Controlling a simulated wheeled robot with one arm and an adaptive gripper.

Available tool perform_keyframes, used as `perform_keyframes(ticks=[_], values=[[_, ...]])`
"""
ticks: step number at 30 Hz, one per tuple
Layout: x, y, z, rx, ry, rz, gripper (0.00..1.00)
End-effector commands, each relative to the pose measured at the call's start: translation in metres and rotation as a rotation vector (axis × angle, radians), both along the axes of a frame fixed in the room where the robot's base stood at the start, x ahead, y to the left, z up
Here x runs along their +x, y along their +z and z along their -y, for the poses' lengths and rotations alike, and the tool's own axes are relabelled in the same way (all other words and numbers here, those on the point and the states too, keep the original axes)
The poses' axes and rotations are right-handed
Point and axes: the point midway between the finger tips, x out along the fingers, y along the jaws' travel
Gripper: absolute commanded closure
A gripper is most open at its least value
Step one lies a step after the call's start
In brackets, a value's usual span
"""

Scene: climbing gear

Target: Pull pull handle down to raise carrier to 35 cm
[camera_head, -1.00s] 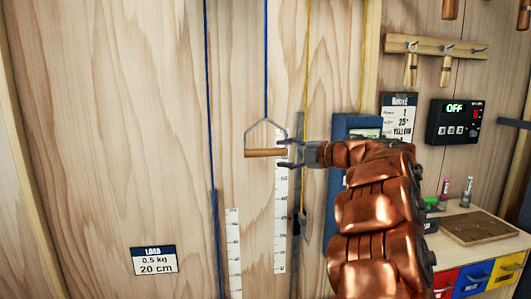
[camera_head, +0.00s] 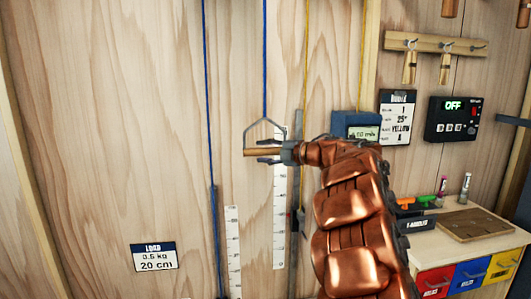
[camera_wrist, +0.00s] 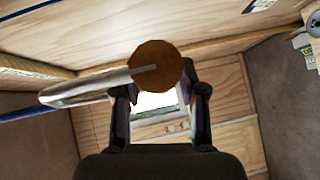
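The pull handle (camera_head: 258,152) is a wooden bar in a grey metal bracket, hanging level from a blue rope before the wooden wall. My gripper (camera_head: 266,151) is at its right part in the head view, one finger above and one below the bar. In the wrist view the handle's round end (camera_wrist: 157,64) is in front of the spread fingers (camera_wrist: 160,98), which stand wider apart than the bar; contact is not visible. The carrier is not clearly in view.
Two white scales (camera_head: 234,250) (camera_head: 280,220) are on the wall. A card (camera_head: 154,257) reads 0.5 kg, 20 cm. A second blue rope (camera_head: 209,120) runs at left, a yellow rope (camera_head: 305,60) at right. A bench with coloured drawers (camera_head: 468,273) stands at right.

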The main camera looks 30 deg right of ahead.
Motion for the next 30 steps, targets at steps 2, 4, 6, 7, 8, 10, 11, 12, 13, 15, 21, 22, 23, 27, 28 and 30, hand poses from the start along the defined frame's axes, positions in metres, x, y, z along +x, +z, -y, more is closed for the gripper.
perform_keyframes(ticks=[2,4,6,7,8,10,11,12,13,15,21,22,23,27,28,30], values=[[0.000,0.000,0.000,0.000,0.000,0.000,0.70],[0.000,0.000,0.000,0.000,0.000,0.000,0.78],[0.000,0.000,0.000,0.000,0.000,0.000,0.85],[0.000,0.000,0.000,0.000,0.000,0.000,0.88],[0.000,0.000,0.000,0.000,0.000,0.000,0.91],[0.000,0.000,0.000,0.000,0.000,0.000,0.98],[0.000,0.000,0.000,0.000,0.000,0.000,1.00],[0.000,0.000,0.000,0.000,0.000,0.000,1.00],[0.000,0.000,0.000,0.000,0.000,0.000,1.00],[0.000,0.000,0.000,0.000,0.000,0.000,1.00],[0.000,0.000,0.000,0.000,0.000,0.000,1.00],[0.000,0.000,0.000,0.000,0.000,0.000,1.00],[0.000,-0.001,0.000,0.001,-0.001,0.000,1.00],[0.000,-0.007,0.000,0.000,0.000,-0.002,1.00],[0.000,-0.010,0.000,0.001,-0.001,-0.003,1.00],[0.000,-0.020,0.000,0.001,-0.001,-0.005,1.00]])
